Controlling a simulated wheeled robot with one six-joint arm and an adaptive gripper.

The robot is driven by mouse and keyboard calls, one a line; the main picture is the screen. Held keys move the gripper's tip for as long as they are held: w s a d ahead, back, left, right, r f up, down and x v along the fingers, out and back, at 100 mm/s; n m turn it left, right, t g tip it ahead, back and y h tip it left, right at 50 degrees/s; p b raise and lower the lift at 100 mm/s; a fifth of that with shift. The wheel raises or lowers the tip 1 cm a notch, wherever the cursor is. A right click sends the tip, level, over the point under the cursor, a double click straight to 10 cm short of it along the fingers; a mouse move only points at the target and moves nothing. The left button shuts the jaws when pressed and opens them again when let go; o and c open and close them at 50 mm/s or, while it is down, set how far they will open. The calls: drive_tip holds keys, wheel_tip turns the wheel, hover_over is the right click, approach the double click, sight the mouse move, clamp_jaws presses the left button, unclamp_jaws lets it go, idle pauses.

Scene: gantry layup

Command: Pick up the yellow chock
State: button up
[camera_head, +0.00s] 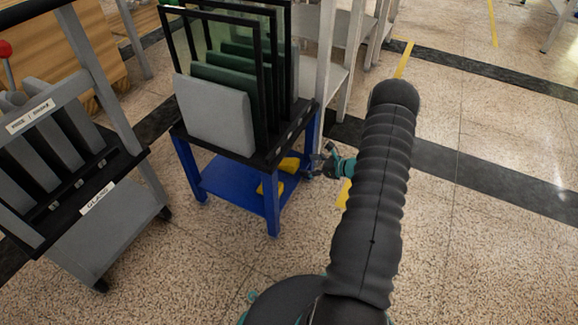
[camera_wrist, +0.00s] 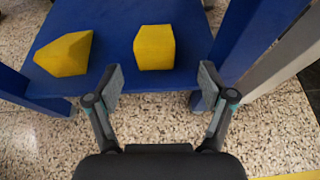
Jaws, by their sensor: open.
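Two yellow chocks lie on the blue lower shelf (camera_wrist: 110,18) of a stand. In the wrist view one chock (camera_wrist: 154,48) is near the shelf's front edge, ahead of and between my fingers. The other chock (camera_wrist: 64,55) lies to its left. In the head view the chocks show as a yellow patch (camera_head: 288,164) and a lower one (camera_head: 268,187), partly hidden by the stand's top. My gripper (camera_wrist: 158,82) is open and empty, its fingertips just short of the nearer chock. In the head view my gripper (camera_head: 322,160) is at the stand's right side.
The stand's blue legs (camera_head: 272,207) flank the shelf opening; one blue post (camera_wrist: 245,40) is close to my right finger. Upright panels (camera_head: 213,115) stand on the black top above. A grey cart (camera_head: 105,232) is at left. Speckled floor at right is open.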

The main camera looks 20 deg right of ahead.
sight(297, 165)
drive_tip(key=x, duration=0.2)
drive_tip(key=shift+w+a+f, duration=0.2)
drive_tip(key=shift+w, duration=0.05)
drive_tip(key=shift+s+a+b+x, duration=0.1)
drive_tip(key=shift+a+b+x, duration=0.1)
drive_tip(key=shift+x, duration=1.1)
drive_tip(key=shift+s+a+b+x, duration=0.1)
drive_tip(key=shift+b+x, duration=0.1)
drive_tip(key=shift+x, duration=1.1)
drive_tip(key=c, duration=1.3)
